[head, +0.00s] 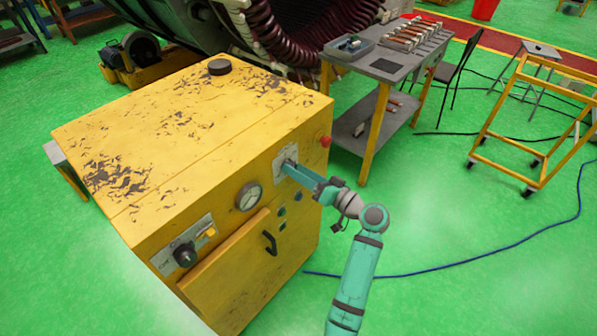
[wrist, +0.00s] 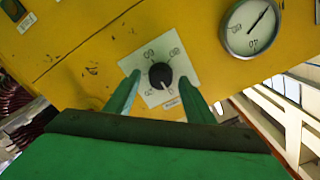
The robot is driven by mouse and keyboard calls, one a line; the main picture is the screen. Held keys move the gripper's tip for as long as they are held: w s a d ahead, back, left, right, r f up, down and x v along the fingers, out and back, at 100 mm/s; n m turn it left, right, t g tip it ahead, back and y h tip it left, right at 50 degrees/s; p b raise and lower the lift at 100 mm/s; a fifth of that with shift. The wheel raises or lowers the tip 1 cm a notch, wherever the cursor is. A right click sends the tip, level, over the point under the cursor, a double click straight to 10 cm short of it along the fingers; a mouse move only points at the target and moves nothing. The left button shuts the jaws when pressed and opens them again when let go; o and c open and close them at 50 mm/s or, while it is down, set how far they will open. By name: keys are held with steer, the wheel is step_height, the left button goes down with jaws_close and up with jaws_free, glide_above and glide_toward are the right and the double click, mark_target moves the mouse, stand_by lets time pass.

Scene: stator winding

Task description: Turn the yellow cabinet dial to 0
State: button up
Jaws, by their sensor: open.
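The yellow cabinet (head: 190,130) stands at the left of the head view, its paint worn. In the wrist view the black dial (wrist: 160,75) sits on a white plate (wrist: 150,57) with small markings around it, too small to read surely. A pale pointer mark shows on the dial, towards the bottom of the picture. My gripper (wrist: 160,92) is open, with one green finger on each side of the dial. Whether the fingers touch the dial I cannot tell. In the head view my gripper (head: 290,168) reaches the cabinet's front panel and hides most of the dial.
A round gauge (head: 249,196), a door handle (head: 270,243), a red button (head: 325,141) and a second black knob (head: 185,254) are on the cabinet front. A grey table (head: 390,66) with a tray and tools stands behind to the right. Green floor (head: 450,260) is open at right, crossed by a blue cable.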

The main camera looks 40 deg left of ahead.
steer(key=s+d, duration=0.1)
steer(key=d, duration=0.9)
steer(key=shift+d, duration=0.35)
steer(key=s+d+f+m+t+h, duration=0.2)
steer(key=d+f+m+t+h, duration=0.1)
steer(key=f, duration=0.4)
steer(key=s+d+f+m+t+h, duration=0.2)
steer(key=s+f+m+t, duration=0.1)
steer(key=f, duration=0.4)
steer(key=s+d+f+m+t+h, duration=0.2)
steer(key=d+f+m+t+h, duration=0.1)
steer(key=f, duration=0.4)
steer(key=s+d+f+m+t+h, duration=0.1)
steer(key=s+d+f+h, duration=0.15)
steer(key=s+d, duration=0.3)
steer(key=s+d+f+m+t+h, duration=0.1)
steer(key=s+d+f+m+h, duration=0.1)
steer(key=s+d+h, duration=0.3)
steer(key=s+d+r+n+t+h, duration=0.1)
steer(key=s+d+r, duration=0.2)
steer(key=s+r, duration=0.4)
steer(key=s+d+r+n+t+h, duration=0.1)
steer(key=s+d+r, duration=0.3)
steer(key=s+r, duration=0.4)
steer(key=s+t, duration=0.1)
steer(key=s, duration=0.3)
steer(key=shift+r, duration=0.15)
